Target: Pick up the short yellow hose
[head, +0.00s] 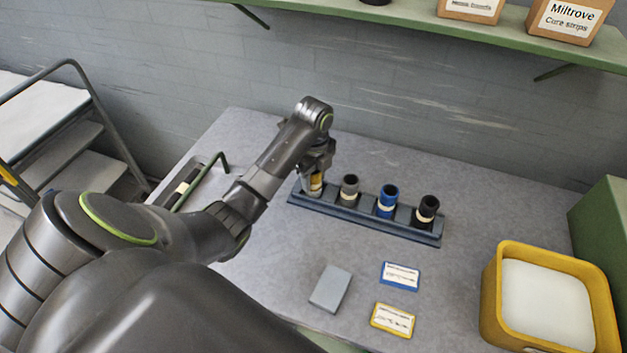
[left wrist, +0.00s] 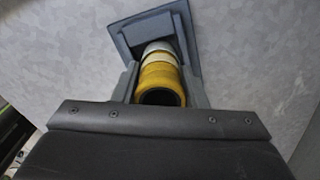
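The short yellow hose (head: 316,183) stands at the left end of a dark blue-grey rack (head: 399,228). In the left wrist view the yellow hose (left wrist: 160,80) shows its dark open end and a pale band farther down. My left gripper (head: 317,178) is over that end of the rack, with one finger on each side of the hose. In the left wrist view the fingers of the left gripper (left wrist: 161,85) lie close against the hose, with no clear gap. The lower end of the hose is partly hidden. My right gripper is not in view.
A grey hose (head: 349,189), a blue hose (head: 387,201) and a black hose (head: 427,210) stand in the rack to the right. Blue (head: 400,276) and yellow (head: 392,320) cards, a grey block (head: 331,289) and a yellow bin (head: 491,308) are in front. A shelf (head: 400,18) runs above.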

